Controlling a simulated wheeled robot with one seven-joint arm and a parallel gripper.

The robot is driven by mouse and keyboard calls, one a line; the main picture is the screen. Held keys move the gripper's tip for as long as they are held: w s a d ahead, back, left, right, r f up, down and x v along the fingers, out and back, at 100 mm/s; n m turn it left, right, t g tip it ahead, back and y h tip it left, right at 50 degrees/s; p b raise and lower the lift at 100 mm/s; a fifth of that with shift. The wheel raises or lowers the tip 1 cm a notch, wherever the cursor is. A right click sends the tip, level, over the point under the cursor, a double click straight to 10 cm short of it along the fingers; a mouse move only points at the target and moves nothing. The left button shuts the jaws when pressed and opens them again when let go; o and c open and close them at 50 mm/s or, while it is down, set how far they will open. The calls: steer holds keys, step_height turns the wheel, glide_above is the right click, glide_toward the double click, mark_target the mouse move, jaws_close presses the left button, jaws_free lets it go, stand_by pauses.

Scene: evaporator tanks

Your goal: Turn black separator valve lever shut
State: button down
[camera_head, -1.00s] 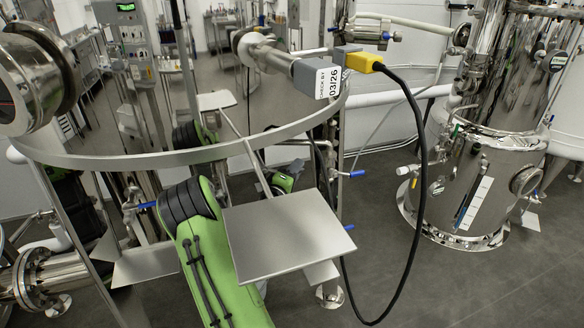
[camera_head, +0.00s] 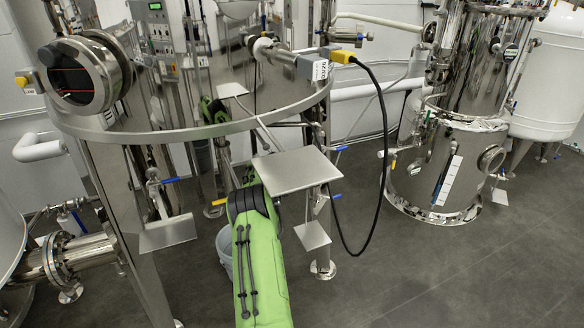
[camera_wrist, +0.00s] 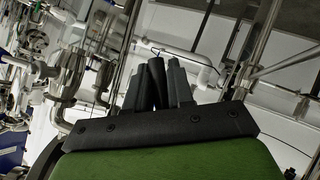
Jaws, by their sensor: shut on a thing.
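My gripper (camera_wrist: 156,85) shows in the wrist view with its dark fingers close together. A narrow black piece (camera_wrist: 157,82) stands between the fingers, and they are shut on it. I cannot tell from its shape whether it is the separator valve lever. No black valve lever shows clearly in the head view. Blue-handled valves (camera_head: 170,180) and a yellow-handled one (camera_head: 219,202) are on the pipes near the arm.
A large steel tank with a curved rim (camera_head: 215,128) stands ahead. A flat grey plate (camera_head: 294,170) sits close to the right of my arm. A black cable (camera_head: 386,130) hangs right of it. A steel vessel (camera_head: 452,165) stands at right. The floor (camera_head: 440,260) between is clear.

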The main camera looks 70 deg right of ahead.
steer(key=shift+w+a+f+m+t+y+p, duration=0.4)
steer(key=shift+w+a+m+t+y, duration=0.3)
steer(key=shift+w+a+y, duration=0.25)
steer(key=shift+w+a+f+m+t+y+p, duration=0.4)
steer(key=shift+w+a+m+t+y, duration=0.3)
steer(key=shift+y, duration=0.35)
steer(key=shift+a, duration=0.1)
steer(key=c, duration=1.1)
jaws_free()
steer(key=shift+w, duration=0.15)
